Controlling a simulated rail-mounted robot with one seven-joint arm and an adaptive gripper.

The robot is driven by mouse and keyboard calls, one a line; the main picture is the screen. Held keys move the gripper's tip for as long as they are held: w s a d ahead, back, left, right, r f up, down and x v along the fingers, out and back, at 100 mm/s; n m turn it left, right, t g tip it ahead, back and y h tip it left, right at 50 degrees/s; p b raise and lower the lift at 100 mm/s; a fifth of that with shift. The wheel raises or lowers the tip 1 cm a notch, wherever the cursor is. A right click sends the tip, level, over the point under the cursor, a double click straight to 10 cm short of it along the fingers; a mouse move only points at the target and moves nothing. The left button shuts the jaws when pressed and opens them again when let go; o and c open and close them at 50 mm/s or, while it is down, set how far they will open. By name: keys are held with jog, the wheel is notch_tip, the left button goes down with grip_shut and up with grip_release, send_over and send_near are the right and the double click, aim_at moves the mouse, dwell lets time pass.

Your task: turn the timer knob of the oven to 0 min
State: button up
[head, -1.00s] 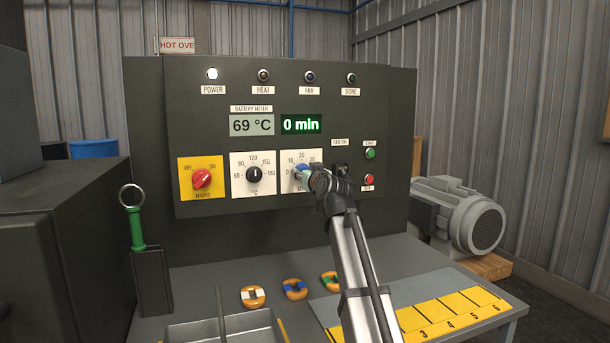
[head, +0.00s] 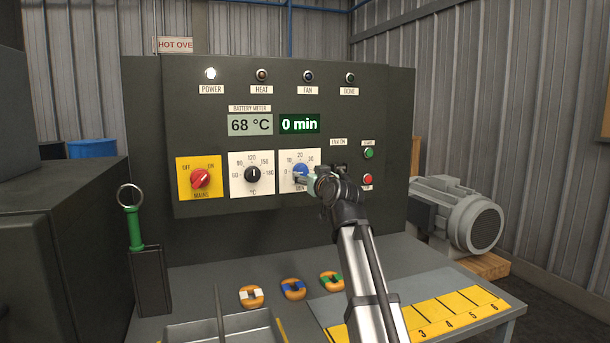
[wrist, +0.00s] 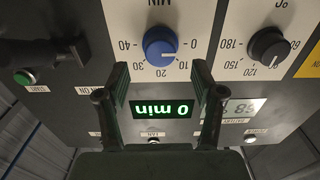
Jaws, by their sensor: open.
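The blue timer knob (head: 300,170) sits on a white dial plate marked MIN, low on the oven panel. It also shows in the wrist view (wrist: 160,45), which sees the panel upside down. The green timer display (head: 299,124) reads 0 min.
The black temperature knob (head: 252,174) and red mains switch (head: 201,179) are to the left. Green start (head: 368,153) and red stop (head: 367,179) buttons are at the right, close to my wrist. Several orange-brown rings (head: 293,289) lie on the bench below.

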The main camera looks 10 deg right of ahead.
jog(key=s+d, duration=0.1)
jog(key=s, duration=0.5)
jog(key=shift+s, duration=0.3)
